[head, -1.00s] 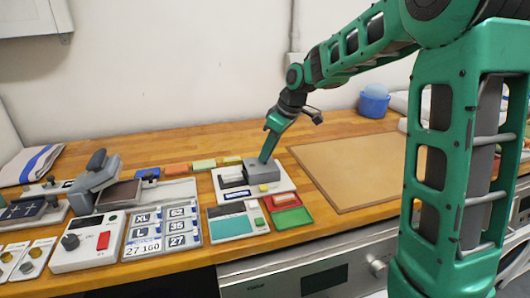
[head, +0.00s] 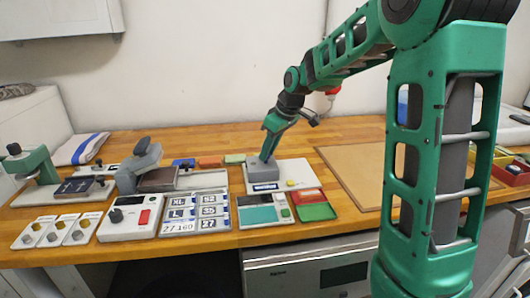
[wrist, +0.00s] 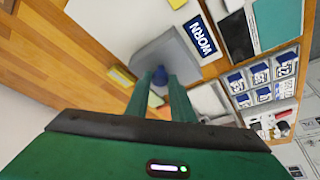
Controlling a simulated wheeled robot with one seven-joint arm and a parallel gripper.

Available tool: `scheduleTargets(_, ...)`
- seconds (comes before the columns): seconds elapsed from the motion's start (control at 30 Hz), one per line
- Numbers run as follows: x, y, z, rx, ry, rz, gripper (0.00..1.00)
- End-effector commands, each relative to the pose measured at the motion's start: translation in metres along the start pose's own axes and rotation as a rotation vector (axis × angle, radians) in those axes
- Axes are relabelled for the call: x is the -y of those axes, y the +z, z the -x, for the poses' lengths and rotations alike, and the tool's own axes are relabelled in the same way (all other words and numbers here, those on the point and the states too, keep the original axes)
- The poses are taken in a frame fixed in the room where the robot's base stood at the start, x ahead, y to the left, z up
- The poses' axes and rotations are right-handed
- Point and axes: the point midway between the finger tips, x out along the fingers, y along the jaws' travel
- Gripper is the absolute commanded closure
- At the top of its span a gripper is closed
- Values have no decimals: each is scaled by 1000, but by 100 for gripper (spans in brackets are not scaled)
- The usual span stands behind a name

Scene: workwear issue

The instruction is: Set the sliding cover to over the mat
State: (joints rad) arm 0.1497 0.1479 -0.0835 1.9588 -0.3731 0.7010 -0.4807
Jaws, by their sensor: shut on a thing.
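The sliding cover (head: 262,170) is a grey block on a white base plate (head: 298,172). It sits at the left end of the plate, behind a blue label, which reads WORN (wrist: 202,38) in the wrist view. What lies under the cover, including any mat there, is hidden. My gripper (head: 266,158) reaches down to the cover from above. In the wrist view, its green fingers are shut on the cover's blue knob (wrist: 176,73).
A teal-and-white panel (head: 262,212) and red and green trays (head: 315,210) stand in front. Size cards (head: 182,215) and a control box (head: 128,222) are left. A large tan board (head: 355,165) lies right, with clear wood behind the plate.

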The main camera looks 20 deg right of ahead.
Motion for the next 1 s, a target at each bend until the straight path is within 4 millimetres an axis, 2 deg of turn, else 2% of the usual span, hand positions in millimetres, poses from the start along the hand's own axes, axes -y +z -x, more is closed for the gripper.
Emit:
scheduleTargets(0.03,2,-5,1,-10,1,9,100)
scheduleTargets(0.07,2,-5,1,-11,0,9,76)
scheduleTargets(0.13,2,-5,1,-10,0,9,60)
scheduleTargets(0.43,1,-3,1,-6,-1,6,60)
scheduleTargets(0.57,1,-3,10,-8,1,5,60)
scheduleTargets(1.0,0,-4,85,-8,1,7,60)
